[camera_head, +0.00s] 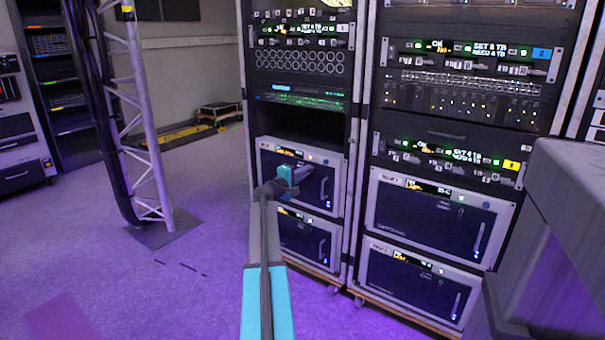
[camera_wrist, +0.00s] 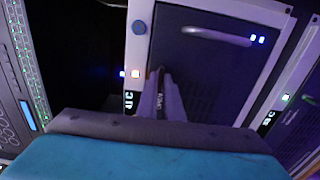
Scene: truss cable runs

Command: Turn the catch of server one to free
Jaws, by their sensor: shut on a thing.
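The upper grey-framed server (camera_head: 328,165) low in the left rack is the one my gripper (camera_head: 304,176) reaches. My gripper's fingers (camera_wrist: 162,82) are closed together at the edge of the door, shut on a small part there, taken to be the catch. The fingers hide nearly all of it, so its angle cannot be told.
A similar server (camera_head: 308,240) sits just below. The right rack (camera_head: 365,150) stands close beside with more servers and lit panels. A truss column (camera_head: 145,110) with black cables stands at the left. The purple floor (camera_head: 190,270) between is mostly clear.

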